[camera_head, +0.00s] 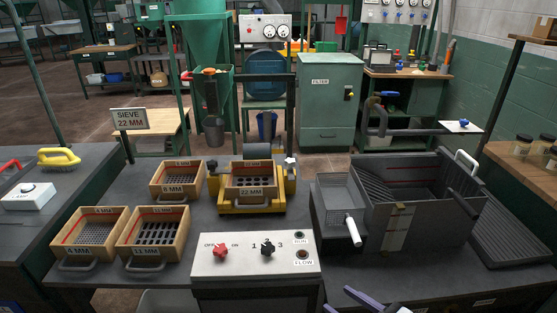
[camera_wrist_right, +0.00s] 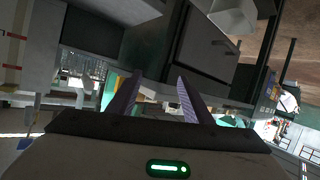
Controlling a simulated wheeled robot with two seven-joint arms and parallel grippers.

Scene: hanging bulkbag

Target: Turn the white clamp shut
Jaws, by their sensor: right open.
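A yellow sieve holder (camera_head: 237,208) holds the wooden 22 mm sieve tray (camera_head: 251,191) in the head view. A pale clamp knob (camera_head: 290,163) stands at its right side, and a darker clamp knob (camera_head: 212,166) at its left. Which way they are turned is too small to tell. My right gripper (camera_head: 338,298) shows at the bottom edge of the head view, well in front of the holder. Its two purple fingers are apart and empty, as the right wrist view (camera_wrist_right: 158,85) also shows. My left gripper is not in view.
A white control panel (camera_head: 254,257) with red and black knobs stands in front of the holder. Several wooden sieve trays (camera_head: 92,234) lie left of it. A grey bin (camera_head: 417,216) with a white-handled small box (camera_head: 343,205) fills the right. A tall sign (camera_head: 130,119) stands back left.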

